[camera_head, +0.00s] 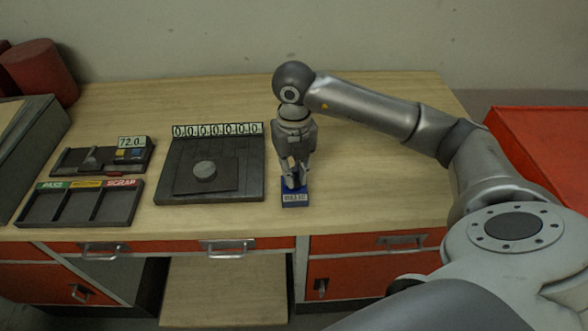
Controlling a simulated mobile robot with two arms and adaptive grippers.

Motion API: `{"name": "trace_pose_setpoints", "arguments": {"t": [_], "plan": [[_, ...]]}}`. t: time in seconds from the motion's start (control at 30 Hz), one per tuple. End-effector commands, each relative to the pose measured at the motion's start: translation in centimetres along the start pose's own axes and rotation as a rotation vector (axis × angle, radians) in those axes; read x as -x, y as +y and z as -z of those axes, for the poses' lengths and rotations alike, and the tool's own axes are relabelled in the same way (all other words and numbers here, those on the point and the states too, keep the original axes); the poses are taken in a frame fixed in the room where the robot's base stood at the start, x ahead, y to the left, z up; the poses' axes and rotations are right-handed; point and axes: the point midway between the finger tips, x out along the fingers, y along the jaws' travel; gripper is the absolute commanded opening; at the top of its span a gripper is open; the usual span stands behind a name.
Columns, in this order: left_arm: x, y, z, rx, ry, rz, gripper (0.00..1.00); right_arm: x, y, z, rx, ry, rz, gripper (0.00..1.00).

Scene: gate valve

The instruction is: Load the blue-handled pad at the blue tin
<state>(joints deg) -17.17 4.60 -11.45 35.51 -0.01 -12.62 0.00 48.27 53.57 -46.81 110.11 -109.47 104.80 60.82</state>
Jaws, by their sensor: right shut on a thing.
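A small blue box with a white label, which looks like the blue tin (295,199), stands near the front edge of the bench. My right gripper (293,183) points down directly over it, with its fingertips at the tin's top. It is shut on a small blue piece that looks like the pad's blue handle. The pad itself is hidden by the fingers, and I cannot tell whether it touches the tin. My left gripper is not in view.
A dark platform with a round grey piece (205,170) and a row of number dials stands left of the tin. A scale reading 72.0 (131,142) and a PASS/SCRAP tray (80,205) lie farther left. The wooden bench top (370,180) is clear on the right.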

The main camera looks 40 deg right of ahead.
Motion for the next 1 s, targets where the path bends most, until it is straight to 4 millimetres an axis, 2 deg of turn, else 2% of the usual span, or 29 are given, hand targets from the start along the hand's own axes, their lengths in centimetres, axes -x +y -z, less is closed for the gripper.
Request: {"name": "trace_pose_setpoints", "arguments": {"t": [0.1,0.7,1.0], "plan": [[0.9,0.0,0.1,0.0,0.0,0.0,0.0,1.4,0.0,-0.1,0.0,-0.004,-0.002,0.0],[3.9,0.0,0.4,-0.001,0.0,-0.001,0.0,6.3,0.0,-0.1,-0.001,-0.006,-0.003,0.0],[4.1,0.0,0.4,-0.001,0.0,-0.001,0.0,6.7,0.0,-0.1,-0.001,-0.005,-0.002,0.0]]}}
